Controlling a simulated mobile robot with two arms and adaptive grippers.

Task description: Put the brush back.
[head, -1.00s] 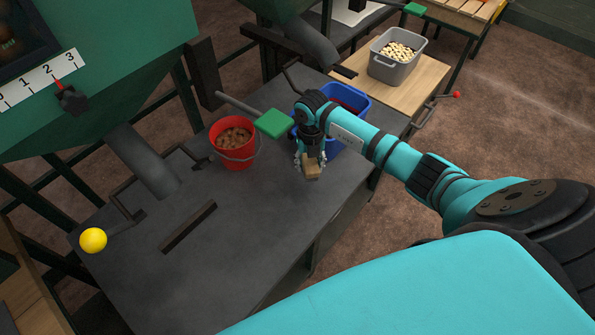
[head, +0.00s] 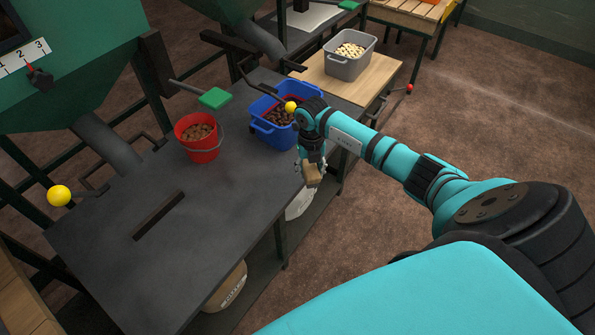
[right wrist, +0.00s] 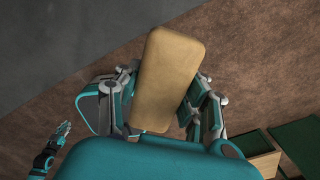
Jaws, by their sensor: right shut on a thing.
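The brush shows as a tan, block-shaped body (head: 313,177). My right gripper (head: 311,167) is shut on it and holds it in the air near the dark table's right edge. In the right wrist view the brush (right wrist: 168,80) sits tilted between the fingers of my right gripper (right wrist: 166,103); any bristles are hidden. Below it there show the grey table surface and brown floor. What looks like my left gripper (right wrist: 57,138) is small at the lower left of the right wrist view; its opening is unclear. It is not in the head view.
The dark table (head: 110,245) holds a red bucket (head: 199,145) and a blue crate (head: 268,132), both with brown contents. A grey tub (head: 349,66) stands on a wooden top behind. A wooden box (right wrist: 258,165) is below right.

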